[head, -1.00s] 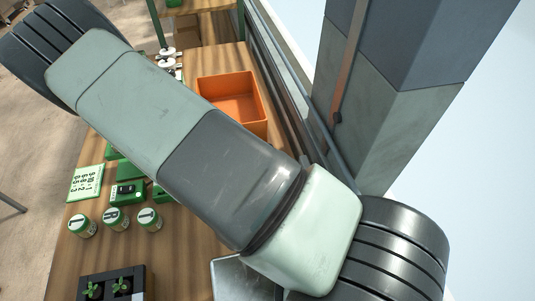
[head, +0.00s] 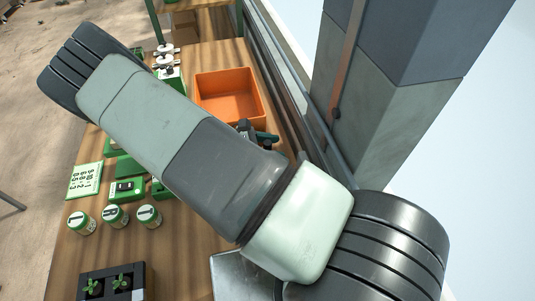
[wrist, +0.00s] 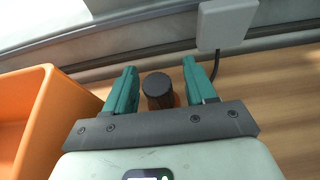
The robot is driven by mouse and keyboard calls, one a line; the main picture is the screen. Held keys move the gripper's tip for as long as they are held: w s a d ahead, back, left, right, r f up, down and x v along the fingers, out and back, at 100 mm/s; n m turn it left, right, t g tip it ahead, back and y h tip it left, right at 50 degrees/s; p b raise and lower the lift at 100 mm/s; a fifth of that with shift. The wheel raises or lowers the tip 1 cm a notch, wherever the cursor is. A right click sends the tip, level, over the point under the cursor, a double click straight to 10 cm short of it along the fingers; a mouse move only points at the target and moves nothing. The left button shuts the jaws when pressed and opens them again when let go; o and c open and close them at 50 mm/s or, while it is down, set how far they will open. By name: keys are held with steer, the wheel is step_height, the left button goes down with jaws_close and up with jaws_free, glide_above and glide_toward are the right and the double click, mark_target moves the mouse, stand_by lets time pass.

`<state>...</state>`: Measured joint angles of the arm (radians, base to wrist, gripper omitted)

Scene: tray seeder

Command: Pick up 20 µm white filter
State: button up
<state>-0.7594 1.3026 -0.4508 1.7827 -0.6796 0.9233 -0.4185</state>
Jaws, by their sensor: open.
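No thing that I can clearly identify as the 20 µm white filter shows. Several small white round pieces (head: 165,52) stand by a green-and-white holder at the back left in the head view; their labels are too small to read. My gripper (wrist: 160,82) is open in the wrist view, with its two teal fingers apart. A dark round-capped cylinder (wrist: 158,90) with an amber lower part shows between the fingers; I cannot tell how far below them it is. In the head view my gripper (head: 262,136) shows partly behind my arm, near the orange bin's front right corner.
An orange bin (wrist: 40,110) lies left of my gripper. A white box (wrist: 226,22) with a black cable is at the wall side. Several green-labelled jars (head: 115,216), a green card (head: 85,181) and a black plant tray (head: 140,272) stand on the wooden table. My arm hides its middle.

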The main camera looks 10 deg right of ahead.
steer(key=shift+d+f, duration=0.1)
steer(key=shift+d, duration=0.05)
jaws_close()
stand_by(0.4)
